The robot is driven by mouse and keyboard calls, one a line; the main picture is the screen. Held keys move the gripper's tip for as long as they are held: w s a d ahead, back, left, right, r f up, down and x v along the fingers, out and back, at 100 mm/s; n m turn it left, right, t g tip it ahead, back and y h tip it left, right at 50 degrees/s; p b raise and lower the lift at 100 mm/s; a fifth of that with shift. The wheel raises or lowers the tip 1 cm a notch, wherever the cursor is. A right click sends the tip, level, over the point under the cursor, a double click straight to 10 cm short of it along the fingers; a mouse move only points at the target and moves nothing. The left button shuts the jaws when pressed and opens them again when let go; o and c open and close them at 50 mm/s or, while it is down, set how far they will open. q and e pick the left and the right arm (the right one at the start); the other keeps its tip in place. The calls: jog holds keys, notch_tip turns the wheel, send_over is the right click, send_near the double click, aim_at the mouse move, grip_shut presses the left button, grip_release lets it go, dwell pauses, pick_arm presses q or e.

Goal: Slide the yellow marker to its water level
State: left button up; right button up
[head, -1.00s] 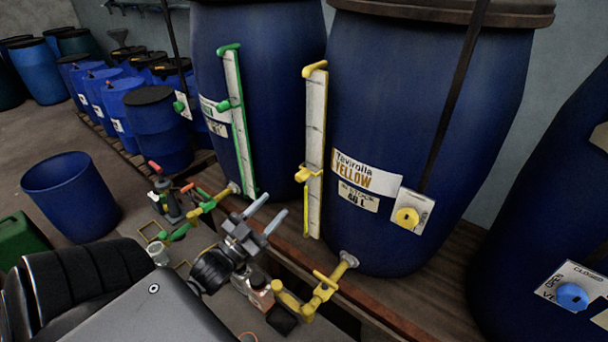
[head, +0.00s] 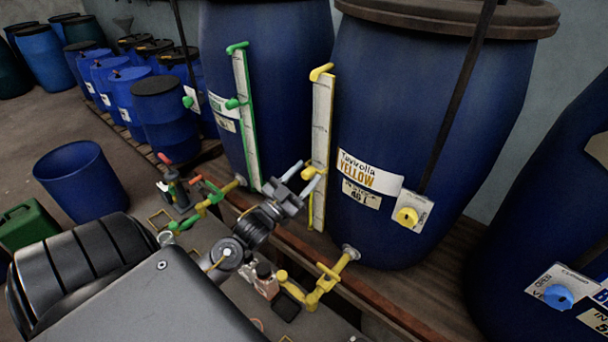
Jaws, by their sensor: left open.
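The yellow marker (head: 310,172) sits on the yellow-edged level gauge (head: 322,125), on the left side of the blue vat (head: 430,110) labelled "Tavirolla YELLOW" (head: 369,173). The marker is low on the gauge, in its lower half. My left gripper (head: 303,180) is open. Its two grey fingers point up and right and overlap the marker's place in the picture; I cannot tell whether they touch it. The water level in the gauge is too small to make out. My right gripper is not in view.
A green-edged gauge (head: 243,120) with its green marker (head: 234,103) is on the vat to the left. A yellow tap (head: 325,284) sticks out below the yellow vat. A yellow knob (head: 407,217) is on its front. An open blue bin (head: 82,182) stands at left.

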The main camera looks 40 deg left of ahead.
pick_arm(q)
jog(key=shift+c, duration=0.5)
grip_shut()
notch_tip(320, 180, down, 7)
jog(key=b, duration=0.4)
jog(key=shift+o, duration=0.5)
grip_release()
jog(key=d+b+v, duration=0.1)
jog(key=b+v, duration=0.3)
jog(key=v, duration=0.6)
jog(key=shift+s+a, duration=0.45)
jog(key=shift+a, duration=0.1)
